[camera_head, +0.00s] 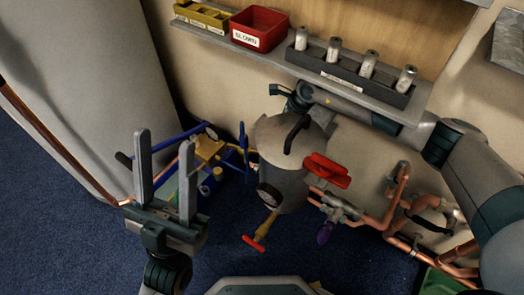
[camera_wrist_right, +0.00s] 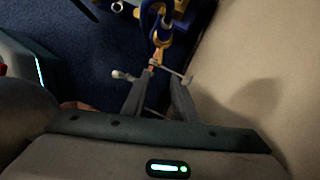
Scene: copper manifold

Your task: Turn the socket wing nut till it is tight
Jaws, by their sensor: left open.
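I cannot tell for sure which part is the socket wing nut. A red two-winged handle (camera_head: 328,170) sits above the copper pipework, right of the grey tank. A grey metal fitting (camera_head: 340,207) lies just below it on the pipe. My left gripper (camera_head: 165,140) is open and empty, fingers pointing up, left of the tank and apart from the red handle. My right arm reaches in from the right beneath the shelf, its end partly hidden behind the tank. In the right wrist view the right gripper (camera_wrist_right: 163,80) has its fingers apart, with small metal parts near the tips.
A grey tank (camera_head: 282,185) with a black handle and gauge stands centrally. A blue and yellow clamp frame (camera_head: 210,150) is behind my left gripper. A shelf holds a red bin (camera_head: 259,28), yellow bins (camera_head: 202,15) and a rack of cylinders (camera_head: 352,75). Copper pipes (camera_head: 375,222) run right.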

